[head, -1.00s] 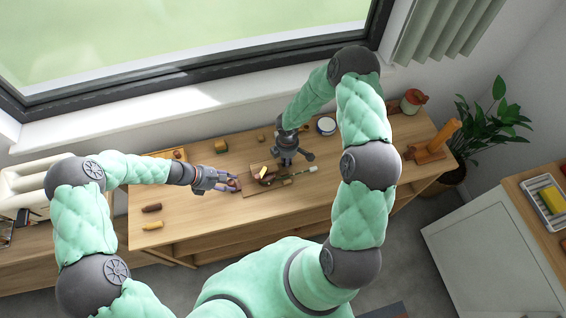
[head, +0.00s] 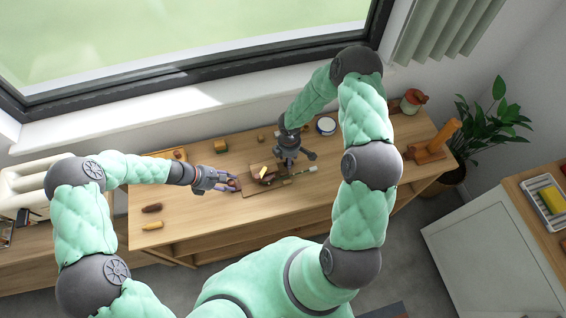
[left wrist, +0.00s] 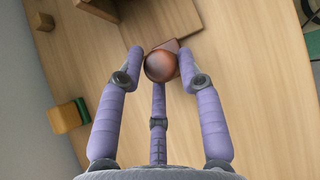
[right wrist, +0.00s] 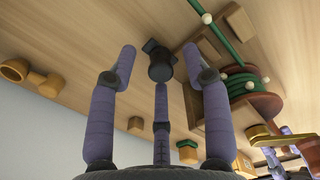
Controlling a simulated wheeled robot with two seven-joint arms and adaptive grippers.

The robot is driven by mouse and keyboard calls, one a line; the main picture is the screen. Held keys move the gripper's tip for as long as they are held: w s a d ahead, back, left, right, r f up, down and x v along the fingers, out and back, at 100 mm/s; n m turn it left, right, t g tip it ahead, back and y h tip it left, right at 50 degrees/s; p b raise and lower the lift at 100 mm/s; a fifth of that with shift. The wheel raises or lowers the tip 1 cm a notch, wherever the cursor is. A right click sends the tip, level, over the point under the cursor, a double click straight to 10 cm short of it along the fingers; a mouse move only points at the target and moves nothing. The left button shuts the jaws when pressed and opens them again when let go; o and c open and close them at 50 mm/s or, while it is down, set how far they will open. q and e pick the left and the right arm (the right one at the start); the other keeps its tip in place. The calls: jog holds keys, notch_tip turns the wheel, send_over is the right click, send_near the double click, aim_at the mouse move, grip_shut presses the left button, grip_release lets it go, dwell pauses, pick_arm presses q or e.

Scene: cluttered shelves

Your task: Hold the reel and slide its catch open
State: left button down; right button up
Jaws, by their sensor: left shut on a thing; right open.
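In the left wrist view my left gripper (left wrist: 160,58) is shut on a rounded red-brown piece (left wrist: 160,66), seemingly part of the reel. A brown board edge shows behind it. In the head view this left gripper (head: 232,186) is at the left end of the brown board. In the right wrist view a red-brown wooden body wound with green (right wrist: 250,105) lies at the right, with purple left fingers near it. My right gripper (right wrist: 145,62) is open above the table, with a small dark piece (right wrist: 160,64) between its fingertips, not gripped. I cannot make out the catch.
The wooden table (head: 190,225) has free room at its front left, beside a yellow piece (head: 153,225) and a brown piece (head: 152,208). Small wooden blocks (head: 221,146) stand at the back. A round tin (head: 326,126) stands behind my right arm.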

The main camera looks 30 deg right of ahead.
pick_arm(q)
jog(key=shift+s, duration=0.1)
pick_arm(e)
notch_tip(320, 180, up, 12)
dwell(0.5)
pick_arm(q)
jog(key=c, duration=0.7)
grip_release()
jog(key=shift+c, duration=0.2)
jog(key=shift+w+a+r, duration=0.2)
jog(key=shift+a+r, duration=0.05)
jog(key=shift+r, duration=0.05)
jog(key=v, duration=1.1)
jog(key=shift+a, duration=0.15)
